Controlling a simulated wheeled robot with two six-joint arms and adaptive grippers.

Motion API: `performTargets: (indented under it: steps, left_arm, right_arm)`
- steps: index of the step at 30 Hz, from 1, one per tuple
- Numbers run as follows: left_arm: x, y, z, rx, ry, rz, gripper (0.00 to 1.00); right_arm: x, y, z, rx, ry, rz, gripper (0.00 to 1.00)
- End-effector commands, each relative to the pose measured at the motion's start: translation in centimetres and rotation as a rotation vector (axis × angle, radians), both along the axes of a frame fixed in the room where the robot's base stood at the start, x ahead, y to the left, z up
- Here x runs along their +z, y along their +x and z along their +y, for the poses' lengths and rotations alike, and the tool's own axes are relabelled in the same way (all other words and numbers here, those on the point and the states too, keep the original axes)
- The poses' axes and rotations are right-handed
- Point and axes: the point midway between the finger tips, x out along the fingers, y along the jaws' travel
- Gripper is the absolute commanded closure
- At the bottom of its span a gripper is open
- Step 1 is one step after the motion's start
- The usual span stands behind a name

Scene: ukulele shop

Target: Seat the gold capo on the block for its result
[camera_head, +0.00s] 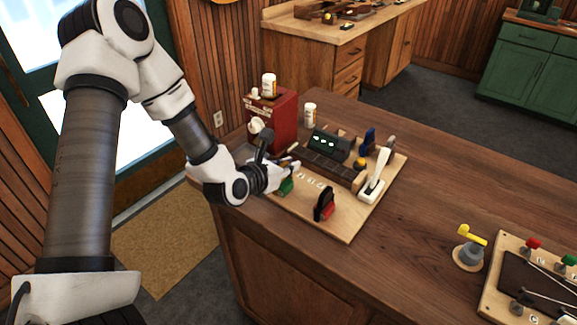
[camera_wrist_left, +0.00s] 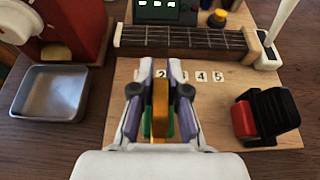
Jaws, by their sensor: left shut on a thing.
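My left gripper (camera_head: 284,172) is over the left part of a wooden board (camera_head: 347,228). In the left wrist view its purple-padded fingers (camera_wrist_left: 161,95) are closed on the gold capo (camera_wrist_left: 160,108), a narrow upright gold piece between them. Green parts (camera_wrist_left: 147,126) show beside and behind the fingers; a green piece (camera_head: 286,186) also shows below the gripper in the head view. The dark fretted block (camera_wrist_left: 185,39) lies across the board beyond the gripper, apart from the gold capo. A black and red capo (camera_head: 325,205) stands to the right. My right gripper is out of view.
A display box (camera_head: 329,144) and a blue capo (camera_head: 368,139) stand behind the block, and a white lever (camera_head: 375,172) at its right end. A red machine (camera_head: 273,118) and a metal tray (camera_wrist_left: 50,92) are left. The middle of the bench is clear.

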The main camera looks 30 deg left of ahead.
Motion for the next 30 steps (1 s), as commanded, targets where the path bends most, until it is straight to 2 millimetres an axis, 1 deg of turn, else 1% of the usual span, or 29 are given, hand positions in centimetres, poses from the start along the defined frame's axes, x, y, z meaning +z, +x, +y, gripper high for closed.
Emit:
performTargets:
  steps: [11,18,30]
  left_arm:
    - [0.03,0.0,0.0,0.0,0.0,0.0,1.0]
    - [-0.07,0.01,0.02,-0.001,0.0,0.0,1.0]
    - [-0.16,-0.01,0.03,-0.001,0.0,0.0,1.0]
  right_arm:
    - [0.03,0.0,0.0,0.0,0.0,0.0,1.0]
    - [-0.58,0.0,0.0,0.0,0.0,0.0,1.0]
    - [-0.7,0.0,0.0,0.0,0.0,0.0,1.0]
